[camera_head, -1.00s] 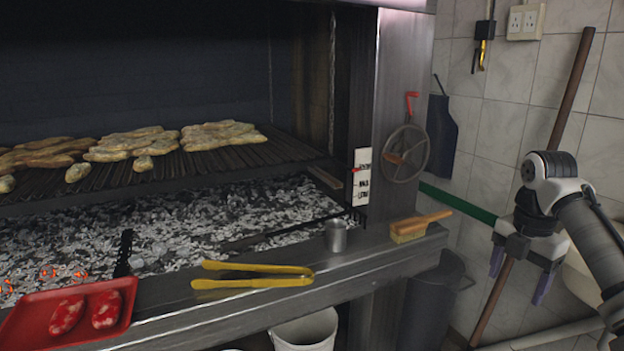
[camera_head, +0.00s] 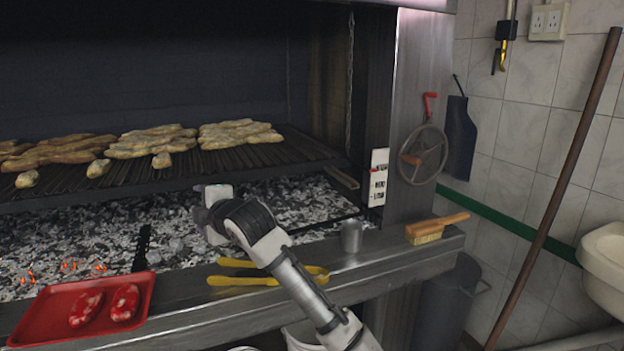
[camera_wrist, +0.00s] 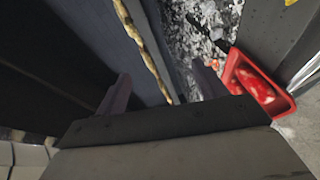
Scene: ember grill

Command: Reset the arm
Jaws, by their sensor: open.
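My gripper (camera_wrist: 162,88) is open in the wrist view, with its two purple-grey fingers wide apart and nothing held between them. In the head view my arm reaches up from the lower right, and its wrist end appears in front of the coals, just below the grill rack. The fingers cannot be made out there. The arm crosses in front of the yellow tongs (camera_head: 238,281) and partly hides them.
Coals (camera_head: 100,225) lie under the rack (camera_head: 290,152), which bears several pale food pieces. A red tray (camera_head: 28,322) with two red meat pieces is on the front ledge at left. A metal cup (camera_head: 352,237) and a brush (camera_head: 425,238) stand right of my arm.

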